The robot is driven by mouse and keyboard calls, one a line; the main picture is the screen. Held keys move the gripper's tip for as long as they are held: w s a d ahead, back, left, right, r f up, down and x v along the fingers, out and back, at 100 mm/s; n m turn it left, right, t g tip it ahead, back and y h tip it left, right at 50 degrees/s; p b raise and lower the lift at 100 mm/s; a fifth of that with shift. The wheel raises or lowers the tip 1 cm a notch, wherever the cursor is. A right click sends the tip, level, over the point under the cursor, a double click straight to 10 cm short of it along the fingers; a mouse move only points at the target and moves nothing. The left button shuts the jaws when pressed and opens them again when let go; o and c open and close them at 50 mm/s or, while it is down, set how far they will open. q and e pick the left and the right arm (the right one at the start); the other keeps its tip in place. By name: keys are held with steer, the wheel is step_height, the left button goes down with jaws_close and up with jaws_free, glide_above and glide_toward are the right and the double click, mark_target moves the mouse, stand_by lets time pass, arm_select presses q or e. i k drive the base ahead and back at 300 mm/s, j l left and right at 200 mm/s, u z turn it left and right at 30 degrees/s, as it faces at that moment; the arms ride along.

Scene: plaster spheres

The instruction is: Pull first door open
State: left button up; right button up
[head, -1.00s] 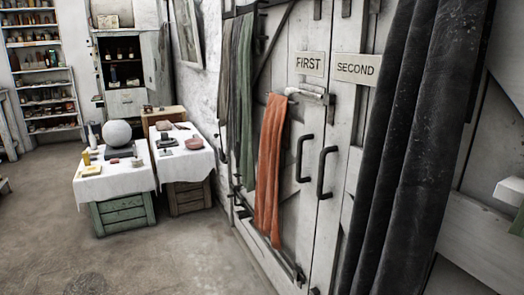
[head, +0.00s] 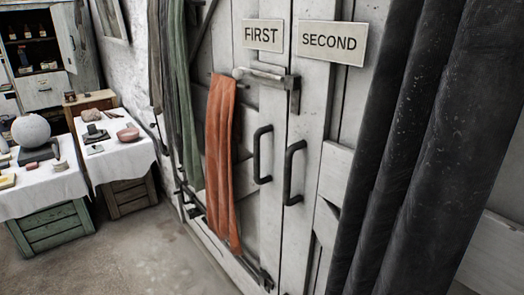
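The first door (head: 249,137) is a white plank door under a sign reading FIRST (head: 262,36). It looks shut, with a black upright handle (head: 257,154) near its right edge. A horizontal bar (head: 262,75) crosses the door above the handle, and an orange cloth (head: 221,165) hangs at its left end. The second door (head: 309,130) stands just to the right, under a sign reading SECOND (head: 333,42), with its own black handle (head: 289,172). Neither of my grippers shows in the head view.
Dark curtains (head: 418,150) hang right of the doors. Green and grey cloths (head: 184,95) hang to the left. Two tables with white cloths (head: 45,194) stand at the left, one bearing a plaster sphere (head: 30,131). The floor (head: 150,258) before the doors is clear.

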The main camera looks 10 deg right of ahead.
mark_target(228, 136)
steer(key=i+z, duration=0.95)
steer(key=k, duration=0.05)
